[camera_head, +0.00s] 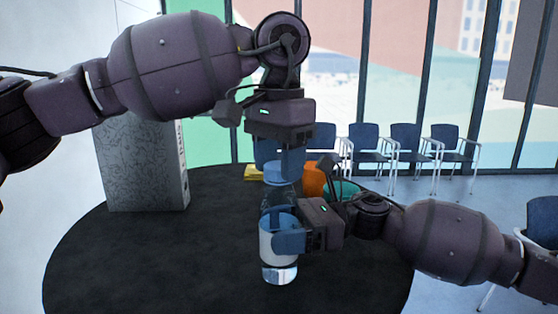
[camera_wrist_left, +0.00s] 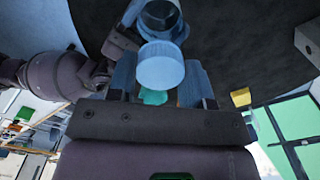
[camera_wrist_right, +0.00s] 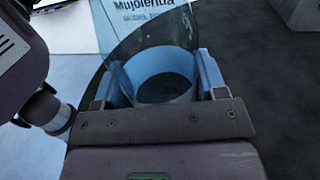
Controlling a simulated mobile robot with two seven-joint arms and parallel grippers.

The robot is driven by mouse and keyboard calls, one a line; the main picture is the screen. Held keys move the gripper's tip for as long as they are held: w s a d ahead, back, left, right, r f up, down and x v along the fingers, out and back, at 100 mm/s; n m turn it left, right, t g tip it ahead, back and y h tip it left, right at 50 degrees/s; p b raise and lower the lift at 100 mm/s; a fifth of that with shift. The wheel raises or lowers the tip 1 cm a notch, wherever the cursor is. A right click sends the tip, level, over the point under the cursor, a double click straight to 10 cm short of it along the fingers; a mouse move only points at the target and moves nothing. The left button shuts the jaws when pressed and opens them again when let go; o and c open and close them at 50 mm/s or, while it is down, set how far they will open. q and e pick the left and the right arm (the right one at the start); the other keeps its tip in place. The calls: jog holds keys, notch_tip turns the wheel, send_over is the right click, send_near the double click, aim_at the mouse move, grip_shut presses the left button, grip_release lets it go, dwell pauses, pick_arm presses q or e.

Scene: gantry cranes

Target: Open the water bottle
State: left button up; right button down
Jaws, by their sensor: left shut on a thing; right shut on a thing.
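The clear water bottle (camera_head: 280,273) with a white label stands upright on the dark round table (camera_head: 110,262). My right gripper (camera_head: 288,237), coming in from the right, is shut on the bottle's body at the label. The bottle's body (camera_wrist_right: 163,88) also shows between its fingers in the right wrist view. The blue cap (camera_head: 279,173) is at the top of the bottle, and my left gripper (camera_head: 280,158) is above it, pointing down and shut on it. The cap also shows between the fingers in the left wrist view (camera_wrist_left: 160,66). Whether the cap is separate from the neck I cannot tell.
A grey speckled box (camera_head: 143,165) stands at the table's back left. A yellow item (camera_head: 253,173), an orange item (camera_head: 314,180) and a teal item (camera_head: 342,190) lie behind the bottle. Blue chairs (camera_head: 405,138) line the windows. The table's front left is clear.

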pick_arm(q)
jog(key=n, duration=1.8)
jog(key=shift+r, duration=0.1)
jog(key=n, duration=1.6)
jog(key=shift+n, duration=0.3)
jog(key=n, duration=0.6)
jog(key=shift+n, duration=0.3)
jog(key=n, duration=0.7)
jog(key=shift+r, duration=0.1)
jog(key=n, duration=0.5)
jog(key=shift+n, duration=0.4)
